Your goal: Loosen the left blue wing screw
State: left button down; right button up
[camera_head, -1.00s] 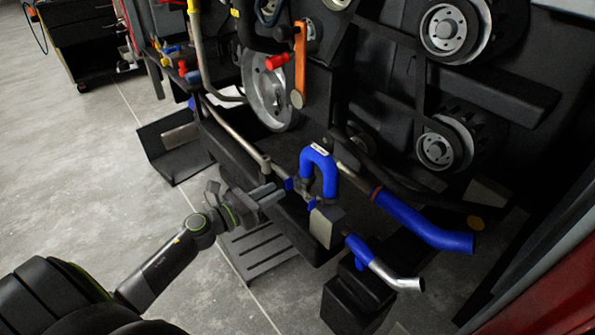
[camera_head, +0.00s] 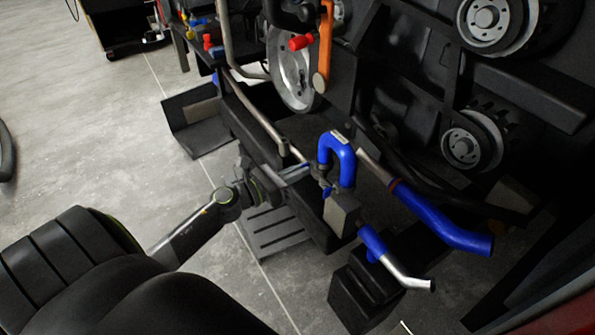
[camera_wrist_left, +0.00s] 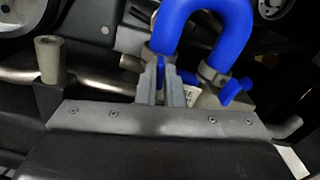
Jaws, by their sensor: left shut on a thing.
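My left gripper (camera_head: 302,172) reaches in from the left to the clamp at the left foot of a U-shaped blue hose (camera_head: 338,148). In the left wrist view its two grey fingers (camera_wrist_left: 160,84) are shut on the left blue wing screw (camera_wrist_left: 161,63), a thin bit of which shows between them. The right blue wing screw (camera_wrist_left: 236,91) sticks out at the hose's right clamp (camera_wrist_left: 211,75), apart from the fingers. My right gripper is not in view.
A grey block (camera_head: 342,214) sits just below the hose. A larger blue pipe (camera_head: 440,220) runs to the right, and a blue and silver pipe (camera_head: 400,275) lies lower. Pulleys and belts fill the upper right. Open grey floor (camera_head: 95,130) lies to the left.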

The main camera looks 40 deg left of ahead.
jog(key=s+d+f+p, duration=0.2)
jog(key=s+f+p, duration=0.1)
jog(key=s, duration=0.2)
pick_arm(q)
jog(key=shift+f+n+p, duration=0.15)
jog(key=shift+n+p, duration=3.45)
jog(key=shift+n, duration=4.35)
jog(key=shift+f+n+p, duration=0.1)
jog(key=shift+n+p, duration=3.45)
jog(key=shift+n, duration=4.4)
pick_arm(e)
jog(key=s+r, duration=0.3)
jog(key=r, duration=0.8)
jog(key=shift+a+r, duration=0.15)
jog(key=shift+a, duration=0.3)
